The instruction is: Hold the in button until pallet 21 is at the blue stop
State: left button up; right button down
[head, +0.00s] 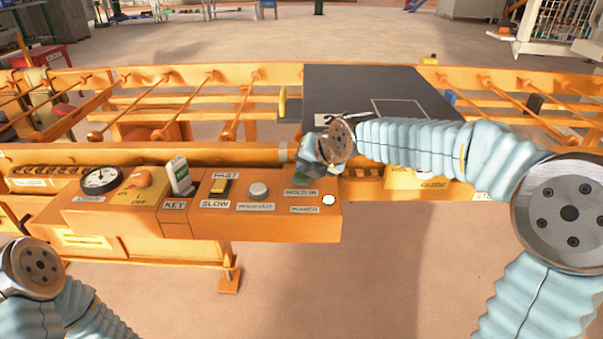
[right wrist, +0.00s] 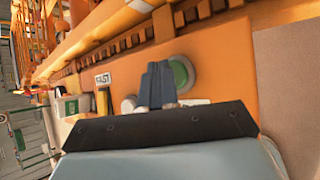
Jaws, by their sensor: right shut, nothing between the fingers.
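The green button (head: 301,181), above a HOLD IN label, sits at the right of the orange control panel and is partly hidden by my right gripper (head: 308,172). In the right wrist view, the shut fingers (right wrist: 158,85) overlap the left side of the green button (right wrist: 184,72). I cannot tell whether they touch or press it. A dark pallet (head: 350,88) lies on the orange conveyor. Its number plate starts with 2; the rest is hidden by my right arm. A small blue piece (head: 450,97), perhaps the blue stop, shows just right of the pallet. My left gripper is out of view.
The panel (head: 130,219) also carries a gauge (head: 101,180), an on/off knob (head: 138,177), a key with a green tag (head: 181,174), a FAST/SLOW switch (head: 220,187), a white button (head: 258,190) and a lit white lamp (head: 328,199). A yellow piece (head: 283,102) stands left of the pallet.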

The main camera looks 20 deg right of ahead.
aim_at(305, 177)
jog(key=shift+r, duration=0.55)
jog(key=shift+r+p, duration=2)
jog(key=shift+r, duration=0.55)
jog(key=shift+f, duration=0.1)
